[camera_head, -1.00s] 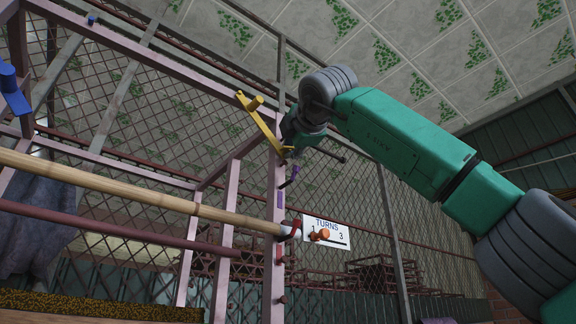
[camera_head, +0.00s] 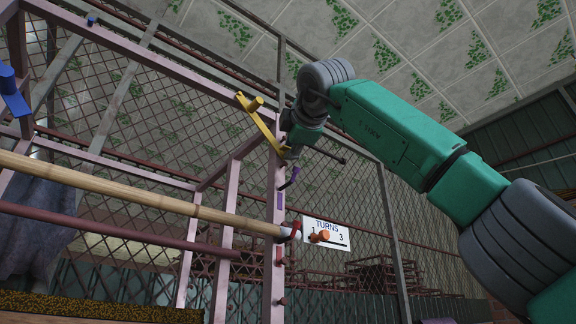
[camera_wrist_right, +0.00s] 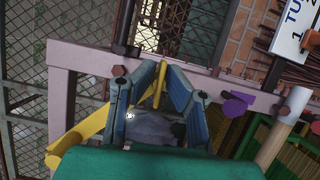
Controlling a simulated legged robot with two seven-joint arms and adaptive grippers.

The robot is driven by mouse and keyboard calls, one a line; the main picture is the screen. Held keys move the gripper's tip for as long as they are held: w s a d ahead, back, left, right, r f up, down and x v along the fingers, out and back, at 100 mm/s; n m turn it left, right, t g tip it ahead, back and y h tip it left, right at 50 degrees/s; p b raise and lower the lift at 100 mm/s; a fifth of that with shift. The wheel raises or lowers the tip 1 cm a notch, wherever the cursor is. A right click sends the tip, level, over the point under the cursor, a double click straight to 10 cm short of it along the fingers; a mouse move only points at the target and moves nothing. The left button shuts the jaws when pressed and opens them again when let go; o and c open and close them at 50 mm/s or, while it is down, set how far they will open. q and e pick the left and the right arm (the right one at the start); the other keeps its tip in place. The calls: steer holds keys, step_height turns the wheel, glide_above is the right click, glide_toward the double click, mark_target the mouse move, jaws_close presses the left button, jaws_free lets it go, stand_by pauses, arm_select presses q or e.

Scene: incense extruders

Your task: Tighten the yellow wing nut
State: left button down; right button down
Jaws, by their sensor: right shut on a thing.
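The yellow wing nut (camera_head: 265,122) is a long bar with a round knob at its upper-left end, at the top of a pink frame post in the head view. My right gripper (camera_head: 287,152) is at the bar's lower end, its fingers mostly hidden by the wrist. In the right wrist view, the two blue fingers (camera_wrist_right: 166,76) are shut on a yellow part of the wing nut (camera_wrist_right: 92,124), near the pink beam. The bar runs out behind the left finger toward its knob at lower left. My left gripper is not in view.
A purple lever (camera_head: 290,177) sits just below on the post. Lower are a bamboo pole (camera_head: 140,184) and a white TURNS sign (camera_head: 327,233) with an orange pointer (camera_head: 319,236). A blue handle (camera_head: 12,92) is at far left.

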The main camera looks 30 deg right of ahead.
steer(key=c, duration=1.8)
jaws_free()
steer(key=shift+d, duration=0.1)
steer(key=shift+o, duration=0.8)
steer(key=shift+d, duration=0.15)
steer(key=shift+f, duration=0.1)
steer(key=v, duration=1.2)
steer(key=shift+w+d, duration=0.1)
